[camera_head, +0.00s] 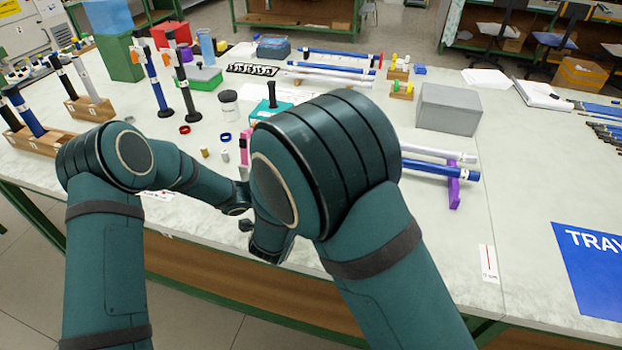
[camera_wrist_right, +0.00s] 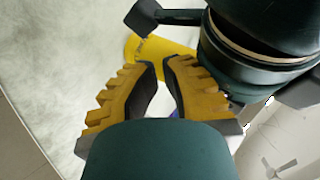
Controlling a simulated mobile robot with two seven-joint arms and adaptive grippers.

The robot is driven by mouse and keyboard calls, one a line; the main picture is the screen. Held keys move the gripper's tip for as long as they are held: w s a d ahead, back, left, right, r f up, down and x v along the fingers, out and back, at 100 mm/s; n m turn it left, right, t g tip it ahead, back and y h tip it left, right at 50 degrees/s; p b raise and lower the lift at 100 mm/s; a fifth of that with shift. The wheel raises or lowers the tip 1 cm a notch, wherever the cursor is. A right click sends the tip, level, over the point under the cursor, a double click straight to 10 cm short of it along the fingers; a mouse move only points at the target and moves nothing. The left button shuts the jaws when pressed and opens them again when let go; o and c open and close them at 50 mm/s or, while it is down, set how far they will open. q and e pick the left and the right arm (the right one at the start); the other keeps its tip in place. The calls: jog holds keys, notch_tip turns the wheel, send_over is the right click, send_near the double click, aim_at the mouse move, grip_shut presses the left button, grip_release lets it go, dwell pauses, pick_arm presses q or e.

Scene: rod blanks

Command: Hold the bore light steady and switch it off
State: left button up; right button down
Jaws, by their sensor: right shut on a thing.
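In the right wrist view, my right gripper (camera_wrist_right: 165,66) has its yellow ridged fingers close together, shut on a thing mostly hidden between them. A yellow cylinder (camera_wrist_right: 152,46), which looks like the bore light, shows just beyond the fingertips. Its switch cannot be made out. My left gripper (camera_wrist_right: 180,17) is close by at the top right, with a dark finger reaching over beside the yellow cylinder. Its opening is not clear. In the head view, my arms hide most of both grippers and the bore light.
The workbench (camera_head: 512,215) carries a purple stand (camera_head: 454,190) with tubes, a grey box (camera_head: 449,108), wooden racks with upright rods at left, and small rings and caps near my arms. A blue tray mat (camera_head: 590,265) lies at right.

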jog(key=shift+w+d+r, duration=0.25)
jog(key=shift+w+d, duration=0.35)
jog(key=shift+w, duration=0.2)
dwell(0.4)
jog(key=shift+s, duration=0.15)
jog(key=shift+s+a+r, duration=0.1)
jog(key=shift+s+r, duration=0.05)
jog(key=shift+s, duration=0.35)
jog(key=shift+s+a, duration=0.55)
jog(key=shift+s, duration=0.4)
jog(key=shift+s+a, duration=0.5)
jog(key=shift+s, duration=0.5)
jog(key=shift+s+a, duration=0.55)
jog(key=shift+s, duration=0.4)
jog(key=shift+f, duration=0.2)
